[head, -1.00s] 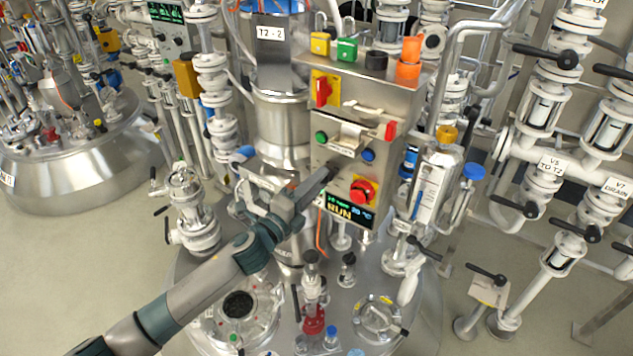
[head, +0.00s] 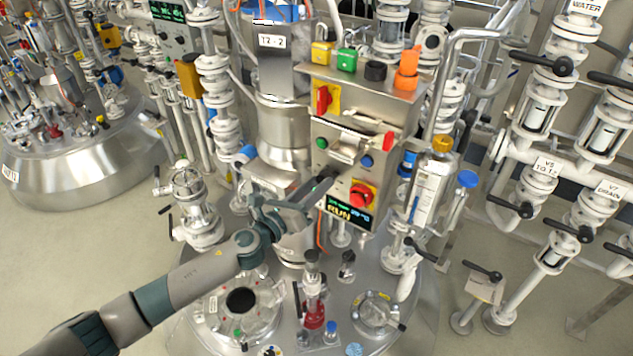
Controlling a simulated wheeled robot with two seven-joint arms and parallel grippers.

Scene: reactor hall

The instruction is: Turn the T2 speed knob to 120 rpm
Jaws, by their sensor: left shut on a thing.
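The T2 control box (head: 378,108) is a steel panel on the T2-2 column (head: 272,75). My left gripper (head: 328,179) reaches in from the lower left and is shut on the speed knob at the panel's lower left. The fingers hide the knob, so its pointer cannot be read. The panel's display (head: 347,212) sits just below and right of the fingertips. It reads RUN in yellow, with a smaller green line above it that is too small to read surely. My right gripper is not in view.
A red emergency button on yellow (head: 362,194) is close right of the fingers. Green (head: 321,143) and blue (head: 366,161) buttons, a red switch (head: 323,99) and a handle sit above. The vessel lid (head: 250,335) with fittings lies below.

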